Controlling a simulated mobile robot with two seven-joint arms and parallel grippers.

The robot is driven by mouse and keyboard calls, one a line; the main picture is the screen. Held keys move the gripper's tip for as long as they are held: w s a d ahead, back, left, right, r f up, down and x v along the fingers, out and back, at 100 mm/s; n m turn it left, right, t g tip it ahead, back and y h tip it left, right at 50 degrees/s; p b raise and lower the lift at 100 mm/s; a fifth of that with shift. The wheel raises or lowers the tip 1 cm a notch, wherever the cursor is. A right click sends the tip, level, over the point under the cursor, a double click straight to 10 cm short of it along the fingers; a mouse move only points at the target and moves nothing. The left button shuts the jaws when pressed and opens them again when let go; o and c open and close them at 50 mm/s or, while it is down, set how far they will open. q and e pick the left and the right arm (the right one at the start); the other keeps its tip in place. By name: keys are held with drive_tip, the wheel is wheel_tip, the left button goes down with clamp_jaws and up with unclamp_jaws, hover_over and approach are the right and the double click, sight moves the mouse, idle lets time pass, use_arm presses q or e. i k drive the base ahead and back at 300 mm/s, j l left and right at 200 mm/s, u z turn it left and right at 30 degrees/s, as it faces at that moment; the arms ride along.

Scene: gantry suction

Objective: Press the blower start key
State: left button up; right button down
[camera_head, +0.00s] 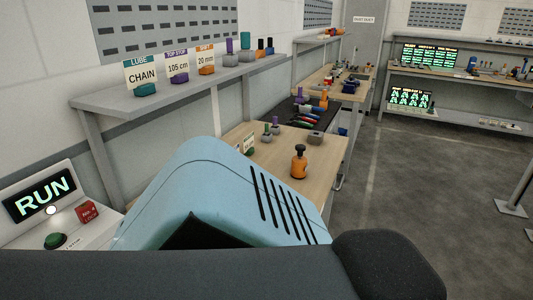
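At the lower left is a white console (105,236) with a lit display (40,195) reading RUN in pale letters. A round green button (55,240) sits on the console below the display, with small lettering beside it that is too small to read. I cannot tell whether it is the blower start key. A small white light (50,209) glows between display and button. A red block (86,212) with white lettering is to its right. Neither gripper is in view. Large light blue and dark grey shapes hide the lower middle, including the console's right side.
A grey shelf (170,90) along the wall holds signs reading CHAIN, 105 cm and 20 mm. A wooden bench (275,165) holds an orange-bodied, black-topped item (299,163) and small parts. More benches and screens stand at the back. The grey floor (400,190) at right is mostly clear.

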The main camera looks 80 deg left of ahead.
sight(54, 238)
drive_tip(key=u, duration=0.55)
drive_tip(key=l+u, duration=0.1)
drive_tip(key=u, duration=1.5)
drive_tip(key=l+u, duration=0.1)
drive_tip(key=u, duration=1)
drive_tip(key=k+u, duration=0.1)
drive_tip(key=u, duration=1)
